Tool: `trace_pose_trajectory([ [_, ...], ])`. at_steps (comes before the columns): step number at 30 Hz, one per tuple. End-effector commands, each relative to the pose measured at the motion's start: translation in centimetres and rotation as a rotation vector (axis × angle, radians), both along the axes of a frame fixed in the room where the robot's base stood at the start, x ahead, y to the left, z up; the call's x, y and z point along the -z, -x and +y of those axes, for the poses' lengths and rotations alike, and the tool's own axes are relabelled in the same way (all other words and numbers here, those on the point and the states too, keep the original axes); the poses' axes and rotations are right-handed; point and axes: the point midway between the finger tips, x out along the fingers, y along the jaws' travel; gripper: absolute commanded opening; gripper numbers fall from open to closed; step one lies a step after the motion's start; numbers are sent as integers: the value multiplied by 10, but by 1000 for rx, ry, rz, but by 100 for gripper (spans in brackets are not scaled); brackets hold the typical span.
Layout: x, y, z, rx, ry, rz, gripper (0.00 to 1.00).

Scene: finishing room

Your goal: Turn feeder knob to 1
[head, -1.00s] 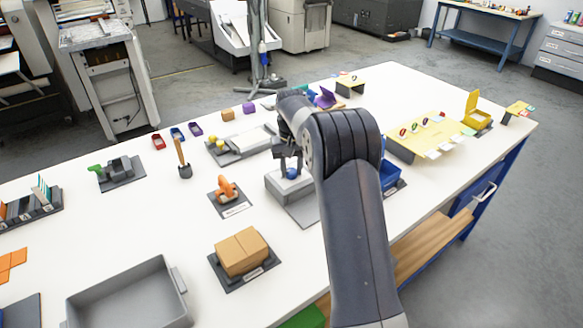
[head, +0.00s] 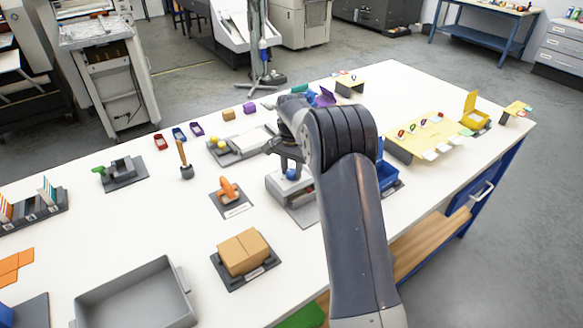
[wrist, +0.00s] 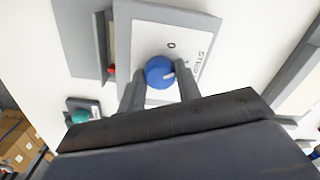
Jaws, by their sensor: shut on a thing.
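The feeder knob (wrist: 160,72) is round and blue with a white pointer mark, on the pale face of a grey box (wrist: 192,17). In the wrist view the pointer faces right, towards the side with the printed text; a "0" is printed above the knob, and a small mark sits right of it. My gripper (wrist: 161,84) has one finger on each side of the knob and is shut on it. In the head view the knob (head: 291,174) shows below my gripper (head: 288,163), on the feeder box (head: 276,187); my arm hides part of the box.
An orange handle on a dark plate (head: 228,190) stands left of the feeder. A cardboard box (head: 242,251) and a grey tray (head: 135,296) are nearer. A blue bin (head: 389,176) is close on the right, partly behind my arm. White tabletop is clear between them.

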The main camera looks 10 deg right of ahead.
Motion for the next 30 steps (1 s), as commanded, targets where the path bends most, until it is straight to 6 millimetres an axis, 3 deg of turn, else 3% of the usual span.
trace_pose_trajectory([
  [10,-1,-1,0,126,1,-5,9],
  [25,-1,-1,-1,143,1,-6,9],
  [26,-1,-1,-1,143,1,-6,34],
  [30,-1,-1,0,142,1,-5,45],
])
